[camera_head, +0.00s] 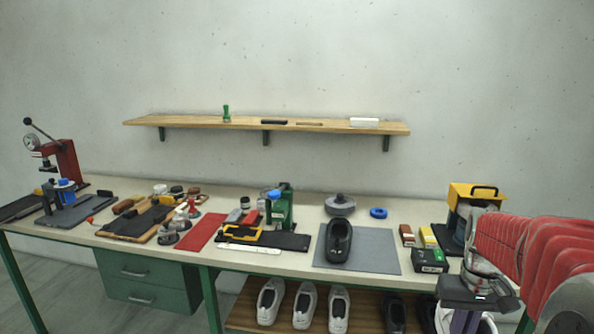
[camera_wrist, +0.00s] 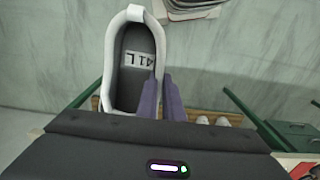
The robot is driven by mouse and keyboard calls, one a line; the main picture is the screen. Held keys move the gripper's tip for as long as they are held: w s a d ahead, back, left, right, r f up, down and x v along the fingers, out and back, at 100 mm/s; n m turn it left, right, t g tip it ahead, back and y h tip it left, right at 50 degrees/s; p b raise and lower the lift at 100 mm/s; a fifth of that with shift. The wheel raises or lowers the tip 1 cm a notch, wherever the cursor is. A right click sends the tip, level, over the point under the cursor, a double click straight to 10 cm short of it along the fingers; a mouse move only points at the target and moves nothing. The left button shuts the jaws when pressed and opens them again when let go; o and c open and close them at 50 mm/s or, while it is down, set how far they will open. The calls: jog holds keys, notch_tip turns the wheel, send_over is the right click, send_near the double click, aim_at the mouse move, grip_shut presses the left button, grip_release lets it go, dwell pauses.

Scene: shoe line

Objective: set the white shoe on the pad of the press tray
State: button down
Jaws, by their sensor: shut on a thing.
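My gripper (camera_head: 466,320) is low at the right in the head view, in front of the bench. In the wrist view its purple fingers (camera_wrist: 161,95) are shut on the side wall of the white shoe (camera_wrist: 110,75), whose opening faces the camera and shows a label reading 41L. In the head view only a white part of the shoe (camera_head: 444,320) shows by the fingers; the rest is hidden. A red press (camera_head: 68,160) with a lever stands at the bench's far left. A dark flat piece (camera_head: 85,214) lies in front of it; I cannot tell whether this is the tray's pad.
A black shoe (camera_head: 338,240) stands on a grey mat (camera_head: 375,250). A green device (camera_head: 284,207) and a yellow machine (camera_head: 474,195) stand on the bench (camera_head: 400,207). Several shoes, including a white one (camera_head: 304,306), stand on the lower shelf. A wall shelf (camera_head: 225,123) hangs above.

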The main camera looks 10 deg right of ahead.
jog(key=w+a+f+n, duration=0.1)
jog(key=w+a+f, duration=0.6)
jog(key=a, duration=0.4)
jog(key=w+a+f+n, duration=0.2)
jog(key=w+a+f, duration=0.6)
jog(key=a, duration=0.3)
jog(key=shift+a+f, duration=0.2)
jog(key=shift+f, duration=0.3)
